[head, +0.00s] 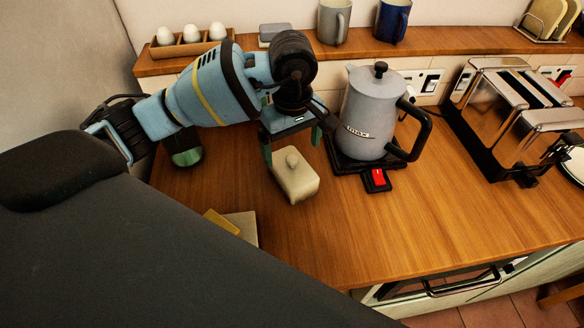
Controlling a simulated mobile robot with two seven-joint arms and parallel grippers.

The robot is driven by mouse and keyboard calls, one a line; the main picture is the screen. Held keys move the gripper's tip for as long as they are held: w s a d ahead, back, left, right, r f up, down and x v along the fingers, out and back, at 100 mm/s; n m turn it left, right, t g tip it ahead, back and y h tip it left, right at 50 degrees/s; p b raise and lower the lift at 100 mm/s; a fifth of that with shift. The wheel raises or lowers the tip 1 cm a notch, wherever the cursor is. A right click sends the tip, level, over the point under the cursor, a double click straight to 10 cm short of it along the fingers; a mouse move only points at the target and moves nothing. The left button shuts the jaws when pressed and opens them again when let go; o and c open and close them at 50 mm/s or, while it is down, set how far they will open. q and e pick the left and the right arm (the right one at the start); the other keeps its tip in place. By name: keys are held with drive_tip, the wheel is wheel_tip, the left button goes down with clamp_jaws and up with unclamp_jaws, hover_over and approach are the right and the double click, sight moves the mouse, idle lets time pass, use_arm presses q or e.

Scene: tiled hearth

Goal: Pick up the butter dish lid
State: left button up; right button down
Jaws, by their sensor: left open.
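The butter dish lid (298,184) is a cream, rounded block with a small round knob on top. It rests on the wooden counter near the middle of the head view. My left gripper (291,143) is open, with its two green-tipped fingers spread apart. In the picture it shows just above and behind the lid's knob, and nothing is between the fingers. I cannot tell its exact height above the lid. A yellow block (219,220), perhaps butter, lies beside a pale flat piece (245,227), partly hidden by my dark body part. My right gripper is not in view.
A grey kettle (368,115) stands on a dark base with a red switch (378,177), close right of the lid. A toaster (515,105) is farther right. A dark green object (187,157) stands left. The wooden counter (400,220) is clear at front right.

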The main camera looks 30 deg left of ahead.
sight(292, 167)
use_arm(q)
drive_tip(key=shift+f, duration=0.75)
drive_tip(key=shift+s+f+p, duration=0.2)
drive_tip(key=shift+f+p, duration=0.15)
drive_tip(key=shift+f, duration=2.2)
drive_tip(key=shift+c, duration=0.3)
drive_tip(key=c, duration=1.1)
drive_tip(key=shift+r, duration=5.05)
